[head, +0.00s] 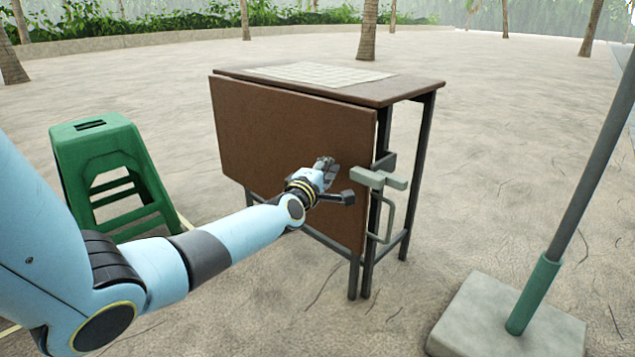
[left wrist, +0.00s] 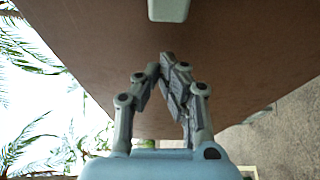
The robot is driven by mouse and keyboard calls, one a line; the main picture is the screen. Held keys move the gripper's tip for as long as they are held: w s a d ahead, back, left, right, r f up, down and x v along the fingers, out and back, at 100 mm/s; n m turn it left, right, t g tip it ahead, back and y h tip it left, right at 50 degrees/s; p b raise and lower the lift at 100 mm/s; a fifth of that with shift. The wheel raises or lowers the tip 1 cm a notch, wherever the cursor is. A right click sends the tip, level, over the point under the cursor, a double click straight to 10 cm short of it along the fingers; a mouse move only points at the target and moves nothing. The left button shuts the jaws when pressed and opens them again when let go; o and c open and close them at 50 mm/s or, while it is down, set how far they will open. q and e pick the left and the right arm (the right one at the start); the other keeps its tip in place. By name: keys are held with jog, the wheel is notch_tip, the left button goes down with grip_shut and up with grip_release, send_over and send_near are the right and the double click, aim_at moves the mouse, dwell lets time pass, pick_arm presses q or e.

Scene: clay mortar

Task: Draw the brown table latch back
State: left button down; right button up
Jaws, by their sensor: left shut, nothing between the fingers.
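The brown table (head: 300,150) stands in the middle of the head view, with a large brown panel hanging down its near side. A pale grey-green latch (head: 378,179) with a crossbar sits at the panel's right edge, and a looped handle (head: 385,222) hangs below it. My left gripper (head: 326,164) is in front of the panel, left of the latch and apart from it. In the left wrist view its fingertips (left wrist: 163,62) are together and empty, close to the brown surface. A pale block (left wrist: 169,10), perhaps part of the latch, shows at the top edge there. My right gripper is out of view.
A green stool (head: 100,175) stands at the left behind my arm. A grey pole on a square concrete base (head: 490,320) stands at the right. The sandy ground between the table and the base is free. A pale mat (head: 320,74) lies on the tabletop.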

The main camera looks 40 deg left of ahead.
aim_at(356, 175)
pick_arm(q)
jog(key=d, duration=0.2)
jog(key=shift+s+d+r, duration=0.25)
jog(key=shift+d, duration=0.1)
jog(key=shift+d+f, duration=0.15)
jog(key=shift+d, duration=0.2)
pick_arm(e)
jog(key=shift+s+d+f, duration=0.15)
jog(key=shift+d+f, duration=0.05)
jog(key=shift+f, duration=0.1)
pick_arm(q)
jog(key=shift+d+p, duration=0.35)
jog(key=shift+d, duration=0.05)
jog(key=d, duration=0.2)
jog(key=d+p, duration=0.1)
jog(key=shift+s+d, duration=0.2)
jog(key=shift+d, duration=0.2)
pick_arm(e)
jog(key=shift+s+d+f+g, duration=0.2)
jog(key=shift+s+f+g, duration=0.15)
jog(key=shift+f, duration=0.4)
